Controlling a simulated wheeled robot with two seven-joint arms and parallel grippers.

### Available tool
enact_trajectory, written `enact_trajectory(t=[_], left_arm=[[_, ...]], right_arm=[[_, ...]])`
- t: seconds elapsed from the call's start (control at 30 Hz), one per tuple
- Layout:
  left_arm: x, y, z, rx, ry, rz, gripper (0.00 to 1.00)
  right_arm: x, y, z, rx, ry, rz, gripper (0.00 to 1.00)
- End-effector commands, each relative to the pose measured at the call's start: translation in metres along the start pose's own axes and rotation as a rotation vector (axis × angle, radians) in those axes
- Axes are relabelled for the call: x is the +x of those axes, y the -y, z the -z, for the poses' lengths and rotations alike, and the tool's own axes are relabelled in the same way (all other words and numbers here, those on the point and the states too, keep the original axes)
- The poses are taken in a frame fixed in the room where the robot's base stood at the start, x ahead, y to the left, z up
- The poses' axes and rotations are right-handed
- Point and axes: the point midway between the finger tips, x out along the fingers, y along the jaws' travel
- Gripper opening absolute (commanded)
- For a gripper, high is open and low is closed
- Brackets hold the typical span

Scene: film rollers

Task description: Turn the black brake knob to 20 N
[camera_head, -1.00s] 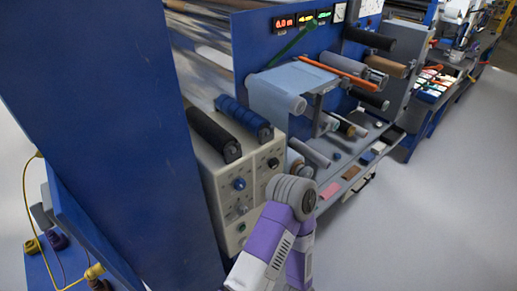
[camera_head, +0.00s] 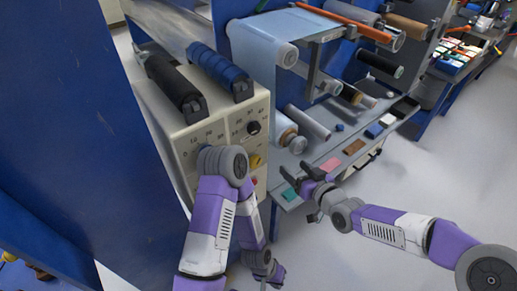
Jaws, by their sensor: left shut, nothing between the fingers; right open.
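The black brake knob (camera_head: 254,127) is on the front of a cream control box (camera_head: 160,112), with printed scale numbers around it. Its exact setting is too small to read. My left gripper (camera_head: 275,277) is shut and empty, low in front of the box and well below the knob. My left arm covers the left dial of the box and part of its lower front. My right gripper (camera_head: 291,182) is open and empty, right of the box and lower than the knob, beside the shelf edge. Neither gripper touches the knob.
A yellow knob (camera_head: 255,160) and a red knob (camera_head: 254,181) sit below the black one. A black roller (camera_head: 175,82) and a blue roller (camera_head: 222,72) lie on top of the box. A grey shelf (camera_head: 335,138) with coloured blocks is at right. The right floor is clear.

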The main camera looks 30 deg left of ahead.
Motion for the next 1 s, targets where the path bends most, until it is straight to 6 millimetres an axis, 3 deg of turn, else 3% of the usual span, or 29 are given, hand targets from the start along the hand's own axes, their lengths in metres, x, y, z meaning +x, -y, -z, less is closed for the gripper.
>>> enact_trajectory(t=[0.03, 0.1, 0.2, 0.3, 0.7, 1.0], left_arm=[[0.017, 0.006, 0.001, 0.0, -0.001, 0.0, 0.0], [0.025, 0.009, 0.001, 0.0, -0.001, 0.0, 0.0], [0.03, 0.011, 0.002, 0.0, -0.001, 0.0, 0.0], [0.032, 0.012, 0.002, 0.0, -0.001, 0.0, 0.0], [0.039, 0.015, 0.002, 0.0, -0.002, 0.0, 0.0], [0.041, 0.015, 0.002, 0.0, -0.001, 0.0, 0.0]], right_arm=[[0.009, 0.018, 0.018, -0.073, -0.067, 0.046, 0.69], [0.013, 0.041, 0.046, -0.15, -0.137, 0.096, 0.69], [0.014, 0.064, 0.071, -0.219, -0.2, 0.14, 0.69], [0.017, 0.075, 0.082, -0.247, -0.226, 0.159, 0.69], [0.069, 0.085, 0.094, -0.246, -0.227, 0.161, 0.69], [0.086, 0.088, 0.098, -0.246, -0.226, 0.158, 0.69]])
